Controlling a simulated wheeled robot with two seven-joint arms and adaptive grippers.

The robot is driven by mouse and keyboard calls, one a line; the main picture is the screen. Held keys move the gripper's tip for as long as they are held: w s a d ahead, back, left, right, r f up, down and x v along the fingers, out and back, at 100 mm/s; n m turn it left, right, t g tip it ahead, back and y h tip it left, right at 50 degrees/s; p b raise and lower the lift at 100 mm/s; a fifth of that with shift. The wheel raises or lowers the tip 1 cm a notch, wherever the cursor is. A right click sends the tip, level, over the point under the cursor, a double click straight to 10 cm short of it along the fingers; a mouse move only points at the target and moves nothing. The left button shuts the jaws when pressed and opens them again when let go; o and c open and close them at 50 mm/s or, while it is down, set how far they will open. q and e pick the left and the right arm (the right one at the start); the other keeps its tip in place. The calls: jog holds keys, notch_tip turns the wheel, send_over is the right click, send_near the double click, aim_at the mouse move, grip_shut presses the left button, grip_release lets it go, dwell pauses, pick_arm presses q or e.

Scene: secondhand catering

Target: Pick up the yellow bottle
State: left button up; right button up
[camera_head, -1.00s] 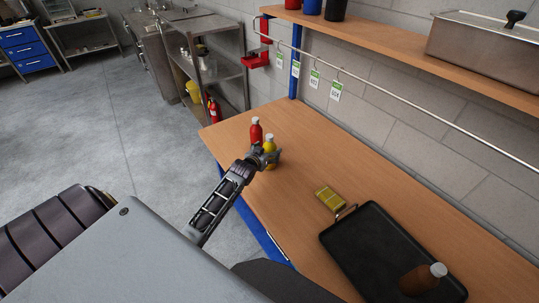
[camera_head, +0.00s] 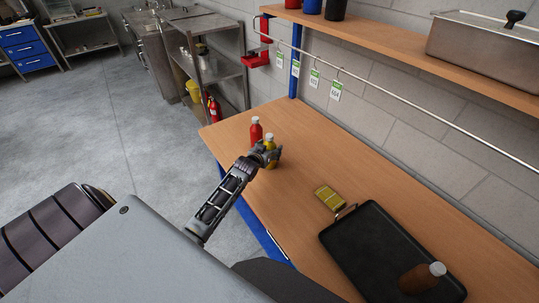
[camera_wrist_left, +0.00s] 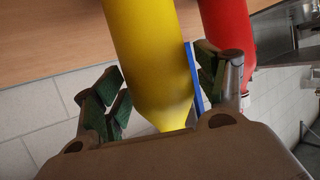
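The yellow bottle (camera_head: 270,143) stands upright on the wooden table, close beside the red bottle (camera_head: 255,131). My left gripper (camera_head: 267,155) is at the yellow bottle and partly covers it. In the left wrist view the yellow bottle (camera_wrist_left: 152,50) fills the space between the two open fingers (camera_wrist_left: 160,90). A narrow gap shows on the right side, and the left finger is very near or touching the bottle. The red bottle (camera_wrist_left: 229,30) is just beyond the right finger. My right gripper is not in view.
A black tray (camera_head: 365,255) with a brown bottle (camera_head: 422,278) lies at the near right of the table (camera_head: 330,160). A yellow sponge-like block (camera_head: 329,198) lies by it. A rail with tags and a shelf (camera_head: 400,45) run along the wall. The table's middle is clear.

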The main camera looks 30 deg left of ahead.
aim_at(269, 135)
pick_arm(q)
jog(key=c, duration=0.8)
jog(key=shift+c, duration=0.2)
jog(key=shift+r+b, duration=0.35)
jog(key=shift+r, duration=4.7)
